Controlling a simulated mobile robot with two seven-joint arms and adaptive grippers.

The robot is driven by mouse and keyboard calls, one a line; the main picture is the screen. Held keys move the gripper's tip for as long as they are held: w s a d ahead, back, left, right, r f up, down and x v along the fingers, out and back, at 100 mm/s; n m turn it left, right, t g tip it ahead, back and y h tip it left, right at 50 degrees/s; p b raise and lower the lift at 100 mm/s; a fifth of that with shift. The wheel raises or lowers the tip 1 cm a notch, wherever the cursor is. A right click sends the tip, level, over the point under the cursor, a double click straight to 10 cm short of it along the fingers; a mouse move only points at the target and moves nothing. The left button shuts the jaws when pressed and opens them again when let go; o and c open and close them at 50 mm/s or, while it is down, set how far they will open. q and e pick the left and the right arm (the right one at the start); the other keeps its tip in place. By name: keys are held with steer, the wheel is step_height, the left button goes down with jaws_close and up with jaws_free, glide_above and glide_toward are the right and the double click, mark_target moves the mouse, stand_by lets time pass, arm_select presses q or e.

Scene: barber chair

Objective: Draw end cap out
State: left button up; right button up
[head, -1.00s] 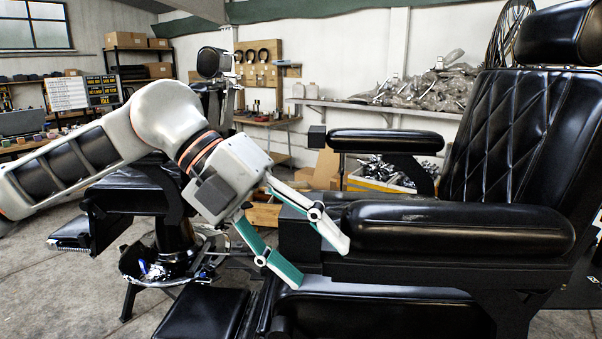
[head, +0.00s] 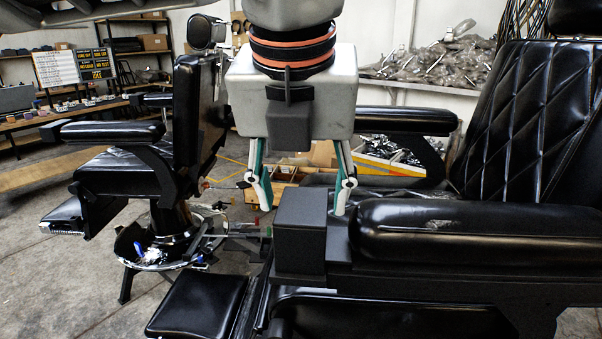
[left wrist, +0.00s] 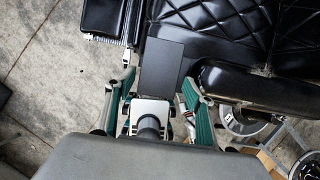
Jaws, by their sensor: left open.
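A black box-shaped end cap (head: 300,228) sits at the front end of the near black armrest (head: 470,228). A flat dark rectangle, which looks like the end cap (left wrist: 162,68), shows in the left wrist view just ahead of the open fingers. My left gripper (head: 303,196) points down with its teal-and-white fingers spread. It is empty, above and behind the end cap as the head view sees it. The right finger's tip comes down close to the cap's right rear corner; contact cannot be told. My right gripper is not in view.
The quilted backrest (head: 540,125) rises at the right. The far armrest (head: 410,120) lies behind my gripper. A footrest (head: 197,305) is at the front left.

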mark_target(302, 206)
arm_select(q)
steer(key=x, duration=0.4)
steer(key=shift+w, duration=0.25)
steer(key=shift+w+f, duration=0.1)
steer(key=shift+f, duration=0.45)
steer(key=shift+w+f, duration=0.15)
steer(key=shift+f, duration=0.05)
steer(key=shift+c, duration=0.3)
steer(key=c, duration=1.3)
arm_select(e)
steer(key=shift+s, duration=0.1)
arm_select(q)
steer(key=shift+r, duration=0.15)
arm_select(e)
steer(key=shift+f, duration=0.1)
